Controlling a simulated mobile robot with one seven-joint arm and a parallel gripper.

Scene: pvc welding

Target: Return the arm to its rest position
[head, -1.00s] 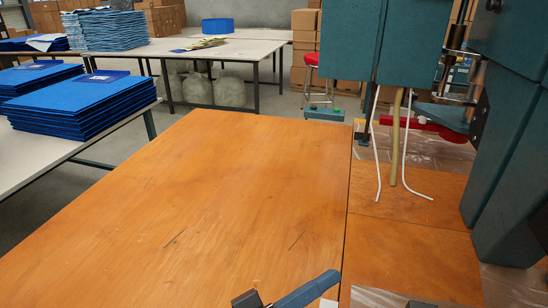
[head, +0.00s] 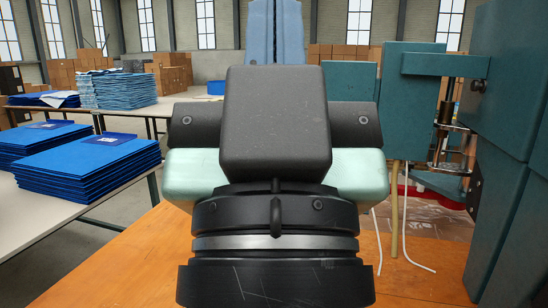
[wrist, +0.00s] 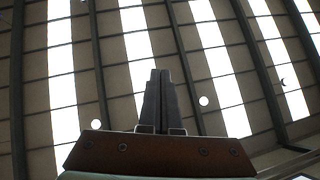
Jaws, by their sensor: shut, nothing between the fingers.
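My arm stands raised in the middle of the head view, its black and pale green parts close to the camera and covering much of the scene. My gripper (wrist: 160,74) shows in the wrist view with its two dark fingers together and nothing between them. It points up toward the ceiling, clear of any object. In the head view I cannot make out the fingertips for sure.
An orange wooden table (head: 430,268) lies below, mostly hidden by my arm. A teal machine (head: 515,130) stands close on the right, with white hoses (head: 409,245) hanging from it. Blue stacked sheets (head: 85,165) lie on a side table at left. The ceiling (wrist: 105,65) is overhead.

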